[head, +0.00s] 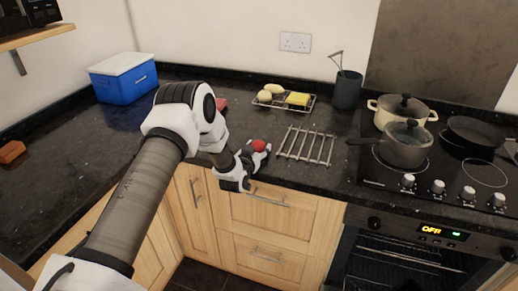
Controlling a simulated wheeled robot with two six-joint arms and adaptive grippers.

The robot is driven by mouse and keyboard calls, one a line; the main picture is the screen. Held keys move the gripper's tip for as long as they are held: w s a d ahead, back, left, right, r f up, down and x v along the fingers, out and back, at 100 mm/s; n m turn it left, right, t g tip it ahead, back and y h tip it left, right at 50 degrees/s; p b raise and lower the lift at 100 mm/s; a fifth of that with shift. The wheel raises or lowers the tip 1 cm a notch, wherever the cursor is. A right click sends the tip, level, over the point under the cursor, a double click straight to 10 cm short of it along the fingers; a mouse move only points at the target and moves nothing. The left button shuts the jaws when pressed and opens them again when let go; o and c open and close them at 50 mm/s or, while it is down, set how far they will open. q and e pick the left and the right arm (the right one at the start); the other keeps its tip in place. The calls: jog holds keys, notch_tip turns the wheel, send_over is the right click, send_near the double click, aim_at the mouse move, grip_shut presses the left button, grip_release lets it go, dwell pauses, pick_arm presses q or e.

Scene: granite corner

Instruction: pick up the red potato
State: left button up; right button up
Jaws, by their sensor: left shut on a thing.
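The red potato (259,145) is a small rounded red thing near the front edge of the dark granite counter. My left gripper (258,152) is shut on it, with the potato showing at the fingertips. Its underside is hidden by the fingers, so I cannot tell if it touches the counter. My right gripper is not in view.
A metal rack (307,146) lies just right of the gripper. Pans stand on the hob (440,165) at right. A blue box (125,83) stands back left.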

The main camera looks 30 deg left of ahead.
pick_arm(q)
jog(key=f+b+v, duration=0.2)
jog(key=f+v, duration=0.1)
jog(key=v, duration=1.4)
jog(key=d+f+m+h, duration=0.1)
jog(key=d+m+h, duration=0.35)
jog(key=d, duration=1.85)
jog(key=a+r+n+y, duration=0.1)
jog(key=a+n+y, duration=0.3)
jog(key=a, duration=1.8)
jog(key=shift+a+r, duration=0.3)
jog(key=shift+r, duration=0.05)
